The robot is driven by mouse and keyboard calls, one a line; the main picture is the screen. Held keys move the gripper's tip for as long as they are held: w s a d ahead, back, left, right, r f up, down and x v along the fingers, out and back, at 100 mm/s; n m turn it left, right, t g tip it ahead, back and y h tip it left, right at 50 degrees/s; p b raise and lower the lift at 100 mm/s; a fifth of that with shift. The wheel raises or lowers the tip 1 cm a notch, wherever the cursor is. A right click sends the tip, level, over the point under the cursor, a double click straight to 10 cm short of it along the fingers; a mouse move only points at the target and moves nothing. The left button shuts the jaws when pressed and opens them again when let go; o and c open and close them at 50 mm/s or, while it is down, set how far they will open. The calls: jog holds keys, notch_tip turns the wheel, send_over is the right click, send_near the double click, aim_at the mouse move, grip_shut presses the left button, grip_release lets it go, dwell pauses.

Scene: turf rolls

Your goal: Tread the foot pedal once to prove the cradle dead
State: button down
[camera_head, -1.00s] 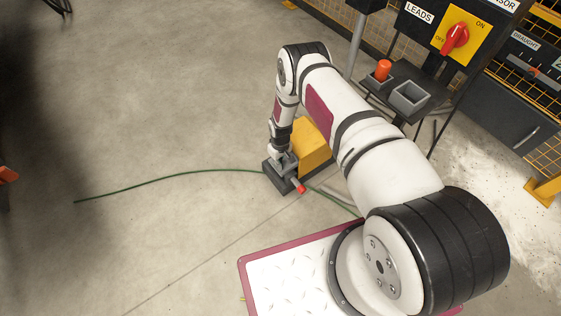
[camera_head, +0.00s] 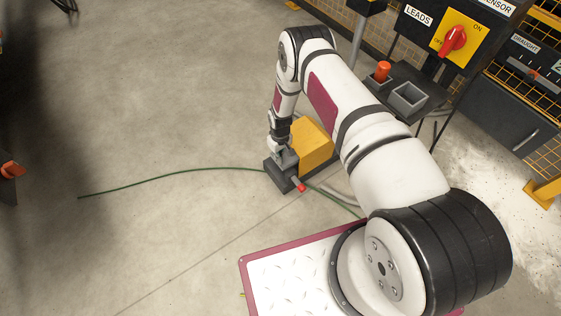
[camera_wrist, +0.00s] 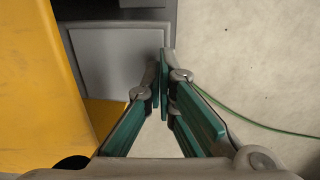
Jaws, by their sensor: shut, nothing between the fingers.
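The foot pedal has a yellow housing (camera_head: 314,143) and a dark grey base (camera_head: 277,179) on the concrete floor, with a small red-tipped piece (camera_head: 301,187) at its near side. My gripper (camera_head: 287,163) points down over the base, beside the housing. In the wrist view the fingers (camera_wrist: 165,62) are shut with nothing between them. Their tips overlap the right edge of the grey pedal plate (camera_wrist: 115,62); the yellow housing (camera_wrist: 38,80) is at left. Whether the tips touch the plate, and whether it is pressed, I cannot tell.
A green cable (camera_head: 170,174) runs over the floor to the pedal. A red rotary switch (camera_head: 453,41) on a yellow plate and a shelf with grey bins (camera_head: 408,98) stand at upper right. An orange-topped object (camera_head: 12,169) is at the left edge. The left floor is mostly clear.

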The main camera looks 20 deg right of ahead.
notch_tip(320, 180, up, 9)
jog(key=p, duration=0.2)
jog(key=shift+a+f, duration=0.15)
jog(key=shift+f, duration=0.05)
dwell(0.6)
